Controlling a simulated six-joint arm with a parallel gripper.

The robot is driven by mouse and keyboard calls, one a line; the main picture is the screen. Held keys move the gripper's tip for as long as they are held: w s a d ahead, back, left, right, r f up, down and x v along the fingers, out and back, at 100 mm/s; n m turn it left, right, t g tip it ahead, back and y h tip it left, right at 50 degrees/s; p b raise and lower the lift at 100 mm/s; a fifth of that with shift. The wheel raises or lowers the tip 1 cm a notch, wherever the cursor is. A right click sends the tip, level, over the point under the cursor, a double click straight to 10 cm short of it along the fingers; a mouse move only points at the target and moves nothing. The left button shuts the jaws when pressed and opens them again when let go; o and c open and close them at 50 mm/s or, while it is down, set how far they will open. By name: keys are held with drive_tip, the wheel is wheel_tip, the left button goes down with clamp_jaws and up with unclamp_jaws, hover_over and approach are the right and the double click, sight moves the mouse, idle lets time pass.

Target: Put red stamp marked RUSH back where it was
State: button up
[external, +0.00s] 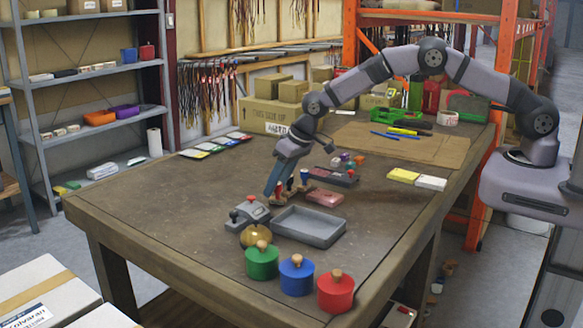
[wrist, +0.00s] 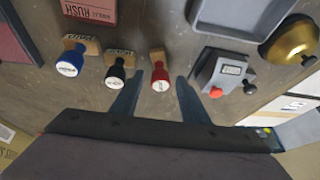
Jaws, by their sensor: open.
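A red-handled stamp (wrist: 158,68) with a pale round top and wooden base stands on the table; its lettering is too small to read. In the wrist view it lies between the tips of my gripper (wrist: 158,88), nearer the left finger. My gripper is open; I cannot tell whether a finger touches the stamp. In the external view my gripper (external: 278,190) is low over the table and mostly hides the stamp. A black stamp (wrist: 116,72) and a blue stamp (wrist: 70,62) stand to its left. A pink slab marked RUSH (wrist: 92,10) lies beyond them.
A grey tray (external: 335,238), a grey device with a red button (external: 250,211) and a brass bell (external: 255,237) are close by. Green, blue and red canisters (external: 297,278) stand in front.

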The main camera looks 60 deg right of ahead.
drive_tip(key=b+v, duration=0.2)
drive_tip(key=v, duration=0.8)
drive_tip(key=shift+r, duration=0.25)
drive_tip(key=shift+s, duration=0.1)
drive_tip(key=s+d+g+h, duration=0.1)
drive_tip(key=s+d+g, duration=0.1)
drive_tip(key=s+d, duration=1.35)
drive_tip(key=s+d+f+g, duration=0.1)
drive_tip(key=s+d, duration=0.2)
drive_tip(key=s, duration=0.6)
drive_tip(key=s+d+f+g, duration=0.1)
drive_tip(key=s+d+f, duration=0.1)
drive_tip(key=s, duration=0.8)
drive_tip(key=shift+d+f+m+g+h, duration=0.3)
drive_tip(key=shift+d+m+g, duration=0.1)
drive_tip(key=shift+d, duration=0.2)
drive_tip(key=shift+w+r, duration=0.1)
wheel_tip(320, 180, up, 3)
drive_tip(key=p, duration=0.3)
